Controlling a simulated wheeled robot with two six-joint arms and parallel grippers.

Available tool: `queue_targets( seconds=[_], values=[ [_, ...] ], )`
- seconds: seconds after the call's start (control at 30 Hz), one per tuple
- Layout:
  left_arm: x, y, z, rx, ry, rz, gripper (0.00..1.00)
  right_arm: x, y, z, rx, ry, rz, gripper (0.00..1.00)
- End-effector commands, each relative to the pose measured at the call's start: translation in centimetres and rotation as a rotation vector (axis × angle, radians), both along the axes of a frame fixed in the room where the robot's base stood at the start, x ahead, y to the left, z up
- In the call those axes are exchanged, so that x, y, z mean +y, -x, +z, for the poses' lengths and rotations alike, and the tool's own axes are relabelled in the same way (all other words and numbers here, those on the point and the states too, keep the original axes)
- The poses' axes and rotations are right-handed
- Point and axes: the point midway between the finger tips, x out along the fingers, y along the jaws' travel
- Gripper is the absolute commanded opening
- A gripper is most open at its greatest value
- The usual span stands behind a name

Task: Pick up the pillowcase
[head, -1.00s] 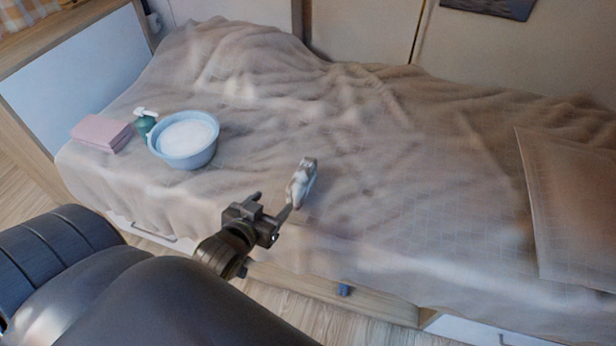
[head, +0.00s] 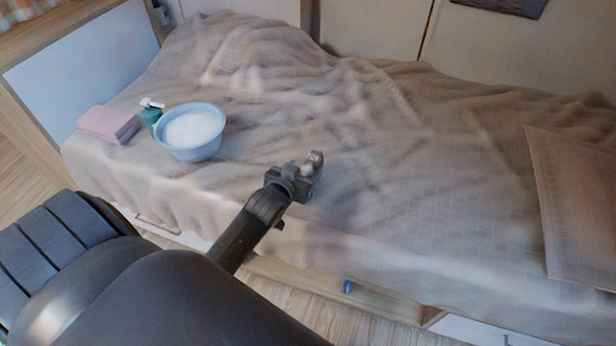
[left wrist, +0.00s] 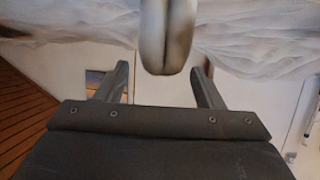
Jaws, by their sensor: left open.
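A small grey-white object (head: 316,157) stands on the bed cover, and I cannot tell what it is. My left gripper (head: 305,175) is open right at it and hides most of it. In the left wrist view the rounded, grooved object (left wrist: 167,35) shows between the two open fingers, and I cannot tell whether they touch it. A pink folded cloth-like block (head: 109,124) lies at the left end of the bed. A beige pillow (head: 580,205) lies at the right end. I cannot tell which of these is the pillowcase. My right gripper is out of view.
A blue bowl (head: 191,151) with white contents and a green pump bottle (head: 151,116) stand beside the pink block. The beige bed cover (head: 420,215) is wrinkled and otherwise clear in the middle. The wooden bed front (head: 330,288) has a small blue item (head: 347,286) on it.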

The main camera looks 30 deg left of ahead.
Motion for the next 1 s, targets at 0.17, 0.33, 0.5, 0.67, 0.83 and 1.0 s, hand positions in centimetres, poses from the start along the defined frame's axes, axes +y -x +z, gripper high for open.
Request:
queue_targets(
  seconds=[0.17,0.33,0.5,0.67,0.83,1.0],
  values=[
    [0.3,-1.7,-0.8,0.001,0.0,0.0,0.62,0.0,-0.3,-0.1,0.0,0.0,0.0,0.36],
    [0.3,-2.0,-0.9,0.001,0.0,0.0,0.62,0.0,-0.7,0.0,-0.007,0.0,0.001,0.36],
    [0.3,-2.0,-0.9,0.001,0.0,0.0,0.54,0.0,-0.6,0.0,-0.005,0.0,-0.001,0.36],
    [0.3,-1.9,-0.9,0.001,0.0,0.0,0.33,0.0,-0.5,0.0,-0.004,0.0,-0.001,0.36],
    [0.3,-1.9,-0.9,0.001,0.0,0.0,0.11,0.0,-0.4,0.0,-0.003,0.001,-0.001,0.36],
    [0.3,-2.0,-0.8,0.0,0.0,-0.001,0.0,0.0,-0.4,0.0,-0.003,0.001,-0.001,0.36]
  ],
)
